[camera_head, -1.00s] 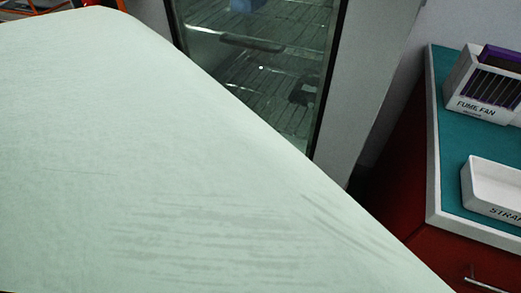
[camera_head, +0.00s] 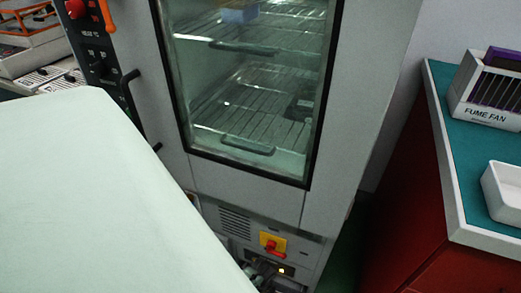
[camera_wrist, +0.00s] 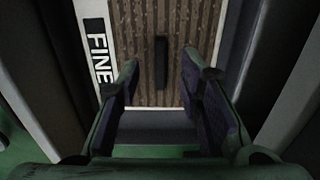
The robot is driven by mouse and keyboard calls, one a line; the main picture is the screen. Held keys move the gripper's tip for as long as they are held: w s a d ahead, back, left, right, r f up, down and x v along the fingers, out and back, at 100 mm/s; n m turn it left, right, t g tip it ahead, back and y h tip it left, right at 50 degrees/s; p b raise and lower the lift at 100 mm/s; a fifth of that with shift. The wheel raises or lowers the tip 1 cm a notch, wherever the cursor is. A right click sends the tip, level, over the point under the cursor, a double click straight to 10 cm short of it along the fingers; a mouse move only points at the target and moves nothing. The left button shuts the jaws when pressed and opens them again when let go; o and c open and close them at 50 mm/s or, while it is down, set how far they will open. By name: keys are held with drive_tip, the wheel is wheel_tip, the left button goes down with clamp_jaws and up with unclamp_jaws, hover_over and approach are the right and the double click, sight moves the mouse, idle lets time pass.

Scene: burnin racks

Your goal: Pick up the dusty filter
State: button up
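In the wrist view, a brown pleated panel (camera_wrist: 190,25) with a dark upright bar (camera_wrist: 162,50) at its middle lies straight ahead. It looks like the filter; I cannot make out dust on it for sure. My gripper (camera_wrist: 159,68) is open and empty, with one finger on each side of the bar. I cannot tell how far the fingertips are from the panel. The head view does not show the gripper or this panel.
A white strip reading FINE (camera_wrist: 99,58) runs left of the panel, with dark walls either side. In the head view, a glass-doored cabinet (camera_head: 365,110) stands centrally. On the right, a red-sided bench (camera_head: 405,190) holds a FUME FAN rack (camera_head: 487,115) and a white tray (camera_head: 508,190).

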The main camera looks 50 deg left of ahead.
wheel_tip(320, 180, down, 2)
drive_tip(key=shift+f+b, duration=0.1)
drive_tip(key=shift+b, duration=0.35)
drive_tip(key=shift+c, duration=0.3)
clamp_jaws()
